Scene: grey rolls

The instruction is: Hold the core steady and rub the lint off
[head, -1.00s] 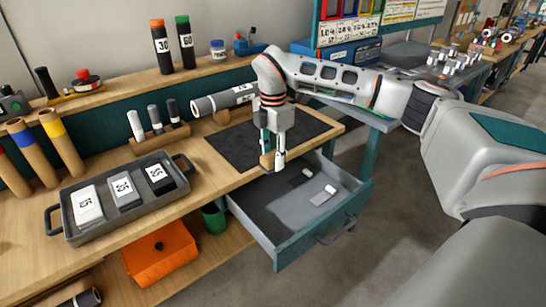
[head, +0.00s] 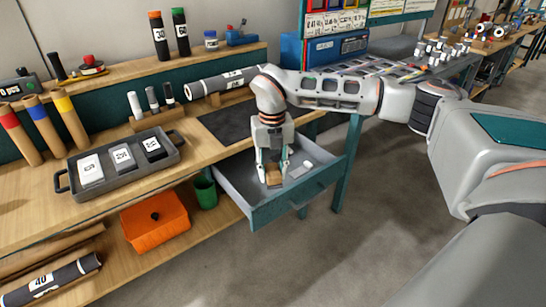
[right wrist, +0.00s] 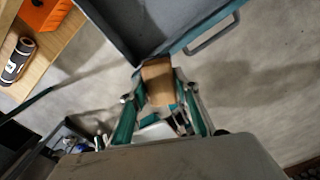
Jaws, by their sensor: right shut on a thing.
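A dark grey roll (head: 226,82) with a white label lies on a wooden rest at the back of the bench. It may be the core; no lint can be made out on it. My right gripper (head: 273,170) points down over the open drawer (head: 240,178), shut on a tan block (head: 274,179). In the right wrist view the tan block (right wrist: 157,84) sits between the fingertips, beside the drawer's corner. I cannot tell whether the block touches the drawer floor. My left gripper is not in view.
A dark mat (head: 226,122) lies clear on the bench. A grey tray (head: 122,183) holds labelled pieces. Small pale pieces (head: 306,163) lie in the drawer. An orange bin (head: 154,221) and green cup (head: 206,193) stand below. Upright tubes (head: 43,129) stand at left.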

